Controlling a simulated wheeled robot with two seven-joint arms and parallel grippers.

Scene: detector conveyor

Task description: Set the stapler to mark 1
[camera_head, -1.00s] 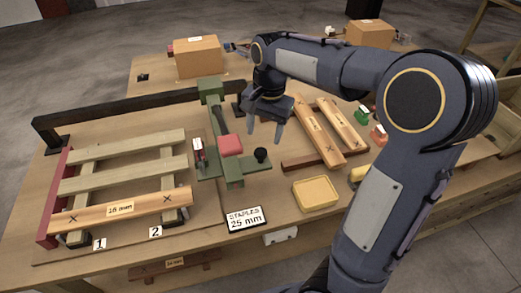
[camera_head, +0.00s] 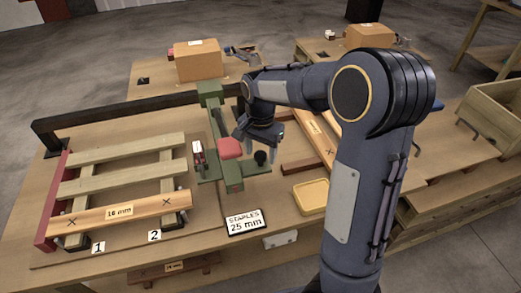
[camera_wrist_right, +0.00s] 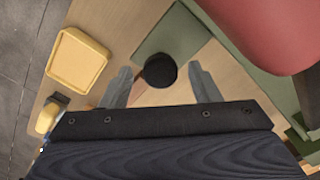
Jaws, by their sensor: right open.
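The stapler (camera_head: 212,97) is a green frame with a red pad (camera_head: 229,148) and a black round knob (camera_head: 261,158) on its green front plate. It stands right of the slatted wooden pallet (camera_head: 120,188), right of both marks. Mark 1 (camera_head: 98,248) and mark 2 (camera_head: 154,236) are white labels at the bench's front. My right gripper (camera_head: 262,147) is open above the knob. In the right wrist view the knob (camera_wrist_right: 160,70) shows between the two spread fingertips, with no grip on it. My left gripper is not in view.
A black rail (camera_head: 120,111) runs along the back of the bench. A yellow tray (camera_head: 311,196) and a "STAPLES 25 mm" sign (camera_head: 243,222) lie near the front edge. Loose boards (camera_head: 318,140) lie right of the stapler. A red end stop (camera_head: 54,205) borders the pallet's left.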

